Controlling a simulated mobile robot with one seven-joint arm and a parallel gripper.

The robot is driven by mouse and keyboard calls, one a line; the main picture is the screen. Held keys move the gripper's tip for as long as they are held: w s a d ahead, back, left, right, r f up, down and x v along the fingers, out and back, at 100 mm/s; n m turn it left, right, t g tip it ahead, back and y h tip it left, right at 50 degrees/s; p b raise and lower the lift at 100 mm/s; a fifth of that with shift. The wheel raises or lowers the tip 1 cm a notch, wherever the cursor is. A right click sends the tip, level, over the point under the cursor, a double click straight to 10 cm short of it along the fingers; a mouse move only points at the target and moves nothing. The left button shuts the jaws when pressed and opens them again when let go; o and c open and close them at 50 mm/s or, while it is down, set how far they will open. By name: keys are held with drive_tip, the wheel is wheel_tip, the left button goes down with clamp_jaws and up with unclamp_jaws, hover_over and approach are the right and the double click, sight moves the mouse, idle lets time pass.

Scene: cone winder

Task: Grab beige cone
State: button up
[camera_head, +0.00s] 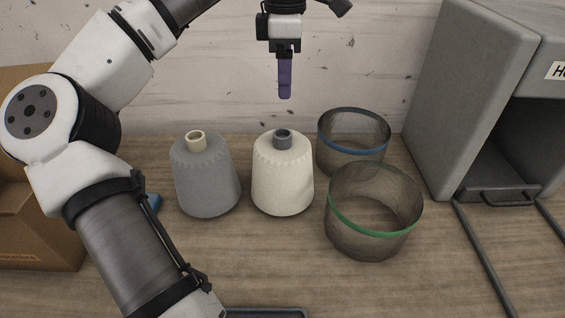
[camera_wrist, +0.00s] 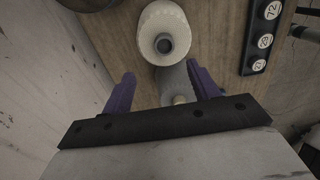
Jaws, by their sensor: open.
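The beige cone (camera_head: 283,180), cream yarn with a dark grey tube tip, stands upright on the wooden table. It also shows at the top of the wrist view (camera_wrist: 150,30), seen from above. A grey cone (camera_head: 206,180) with a beige tip stands just left of it. In the wrist view the grey cone (camera_wrist: 176,78) shows between the fingers, partly hidden by my gripper's mount. My gripper (camera_head: 285,95) has purple fingers, points down and is above the cones, apart from both. In the wrist view my gripper (camera_wrist: 160,74) is open and empty.
A blue-banded mesh basket (camera_head: 353,140) and a green-banded one (camera_head: 372,212) stand right of the beige cone. A grey metal housing (camera_head: 465,95) is at the right, a cardboard box (camera_head: 40,245) at the left. The wrist view shows a dark numbered strip (camera_wrist: 262,38). A pale wall (camera_head: 220,85) stands behind.

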hover_over(283, 133)
drive_tip(key=f, duration=0.7)
drive_tip(key=shift+w+d+p, duration=0.1)
drive_tip(key=shift+w+p, duration=0.1)
drive_tip(key=shift+p, duration=0.15)
drive_tip(key=shift+s+f+p, duration=0.1)
drive_tip(key=shift+f+p, duration=0.25)
drive_tip(key=shift+f, duration=0.15)
wheel_tip(283, 133, down, 4)
drive_tip(key=shift+s+f+p, duration=0.1)
drive_tip(key=shift+f+p, duration=0.05)
drive_tip(key=shift+p, duration=0.5)
drive_tip(key=shift+c, duration=0.3)
clamp_jaws()
